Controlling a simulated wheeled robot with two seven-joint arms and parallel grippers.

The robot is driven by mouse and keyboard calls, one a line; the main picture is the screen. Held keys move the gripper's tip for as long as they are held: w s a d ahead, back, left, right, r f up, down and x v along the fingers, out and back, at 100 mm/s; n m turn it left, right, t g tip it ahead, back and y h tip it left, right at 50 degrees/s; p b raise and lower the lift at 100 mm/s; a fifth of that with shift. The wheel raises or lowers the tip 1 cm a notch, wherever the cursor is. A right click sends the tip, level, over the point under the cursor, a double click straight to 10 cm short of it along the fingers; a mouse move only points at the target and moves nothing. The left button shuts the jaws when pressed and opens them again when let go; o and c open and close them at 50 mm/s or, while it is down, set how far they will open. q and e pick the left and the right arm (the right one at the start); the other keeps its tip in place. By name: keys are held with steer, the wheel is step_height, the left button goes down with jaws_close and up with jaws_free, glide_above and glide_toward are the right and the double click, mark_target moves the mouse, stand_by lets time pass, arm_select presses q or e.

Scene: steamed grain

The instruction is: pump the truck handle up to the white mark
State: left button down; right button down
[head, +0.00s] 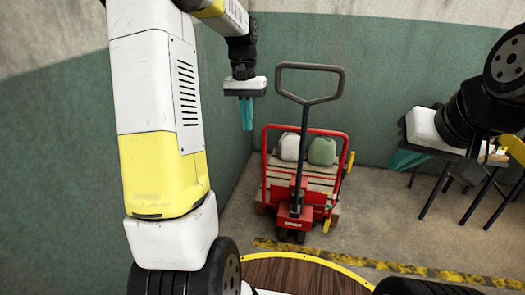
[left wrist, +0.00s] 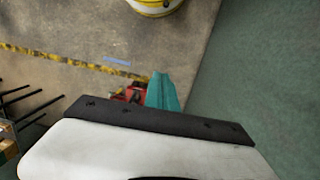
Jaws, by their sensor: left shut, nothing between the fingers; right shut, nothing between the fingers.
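The red pallet truck (head: 293,216) stands on the floor ahead, with its dark loop handle (head: 310,66) raised nearly upright on a shaft. I cannot make out a white mark. My left gripper (head: 246,115) is shut and empty, fingers pointing down, to the left of the handle and apart from it. In the left wrist view its teal fingers (left wrist: 162,92) are together, and a small part of the red truck (left wrist: 131,93) shows beside them. My right gripper (head: 405,160) is shut and empty at the right, far from the handle.
A pallet (head: 323,180) on the truck carries a white sack (head: 289,147) and a green sack (head: 322,151). A green wall is close on the left. Dark furniture legs (head: 433,190) stand at the right. A yellow-black floor stripe (head: 430,268) crosses in front.

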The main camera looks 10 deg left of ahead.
arm_select(q)
steer(key=s+d+f, duration=0.1)
steer(key=s+f, duration=0.3)
steer(key=f, duration=0.7)
steer(key=shift+d+f, duration=0.2)
steer(key=shift+f, duration=0.05)
stand_by(1.1)
